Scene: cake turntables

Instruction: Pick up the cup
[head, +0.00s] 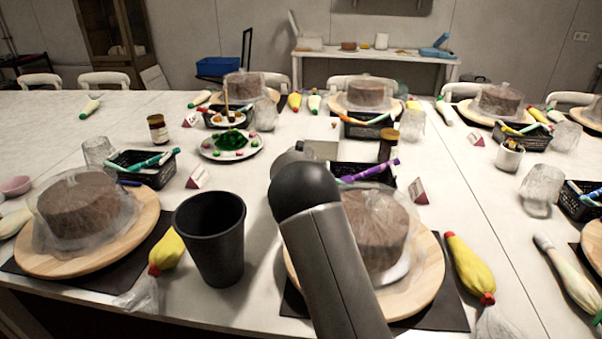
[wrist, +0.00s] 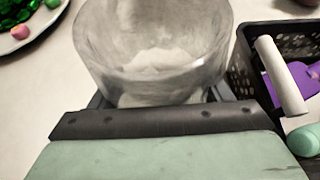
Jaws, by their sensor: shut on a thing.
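A clear, see-through cup (wrist: 150,45) stands in front of my gripper (wrist: 157,103) in the wrist view. Its lower part sits at the dark jaw, and my gripper is shut on it. The jaw's dark edge hides the cup's bottom, so I cannot tell if it touches the table. Similar clear cups stand at the left (head: 100,151) and right (head: 541,190) of the table.
A black basket (wrist: 241,72) with a purple-handled tool is close to the cup's right. A plate with green and pink pieces (wrist: 30,33) lies to its left. A black bin (head: 213,240) and wrapped cakes on wooden turntables (head: 142,228) stand near the front edge.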

